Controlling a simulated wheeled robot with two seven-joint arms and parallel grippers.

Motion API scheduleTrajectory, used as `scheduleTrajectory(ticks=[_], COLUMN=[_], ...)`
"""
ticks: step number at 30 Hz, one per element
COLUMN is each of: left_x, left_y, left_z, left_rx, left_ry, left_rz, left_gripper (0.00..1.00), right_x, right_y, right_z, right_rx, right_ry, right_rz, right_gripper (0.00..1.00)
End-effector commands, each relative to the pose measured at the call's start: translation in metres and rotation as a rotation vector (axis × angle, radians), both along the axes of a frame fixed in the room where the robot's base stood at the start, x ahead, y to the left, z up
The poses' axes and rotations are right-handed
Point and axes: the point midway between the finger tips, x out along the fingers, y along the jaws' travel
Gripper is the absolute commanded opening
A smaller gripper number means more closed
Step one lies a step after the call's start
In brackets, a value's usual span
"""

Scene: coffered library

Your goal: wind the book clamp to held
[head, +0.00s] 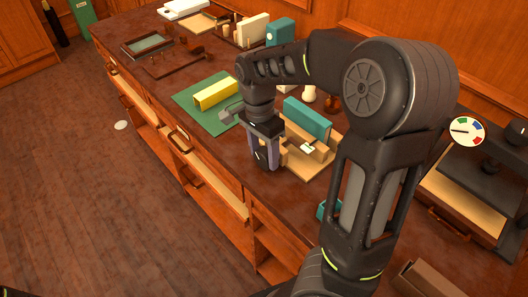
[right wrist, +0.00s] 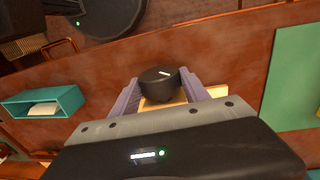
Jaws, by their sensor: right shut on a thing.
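The book clamp (head: 328,168) is a pale wooden frame on the dark bench, with a teal book (head: 307,118) upright in it. My right gripper (head: 264,155) is at the clamp's left, front end, pointing down. In the right wrist view, its two lilac fingers are on either side of a round black knob (right wrist: 159,84) with a white mark on top, and are shut on it. Pale wood of the clamp shows below the knob there. My arm hides part of the clamp in the head view. My left gripper is not in view.
A green mat (head: 190,105) with a yellow block (head: 215,92) lies left of the clamp. A round dial (head: 466,131) with coloured segments and a dark press (head: 490,170) stand at the right. Trays and books fill the bench's far end. An open teal box (right wrist: 45,104) shows in the wrist view.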

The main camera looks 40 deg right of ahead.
Motion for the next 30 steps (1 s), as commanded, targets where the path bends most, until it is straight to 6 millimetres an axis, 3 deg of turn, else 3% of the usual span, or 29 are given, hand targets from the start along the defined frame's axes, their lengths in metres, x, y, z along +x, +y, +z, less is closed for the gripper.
scheduleTrajectory(ticks=[4, 17, 25, 30], left_x=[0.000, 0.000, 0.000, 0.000], left_y=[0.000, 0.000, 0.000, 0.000], left_z=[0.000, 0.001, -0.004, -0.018], left_rx=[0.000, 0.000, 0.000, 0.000], left_ry=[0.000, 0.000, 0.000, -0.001], left_rz=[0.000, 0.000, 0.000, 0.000], left_gripper=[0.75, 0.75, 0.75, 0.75], right_x=[0.000, -0.002, -0.005, -0.008], right_y=[0.000, 0.000, -0.001, -0.002], right_z=[0.000, 0.001, -0.001, -0.005], right_rx=[0.000, 0.008, 0.022, 0.032], right_ry=[0.000, -0.067, -0.232, -0.379], right_rz=[0.000, -0.001, -0.003, -0.004], right_gripper=[0.13, 0.13, 0.13, 0.13])
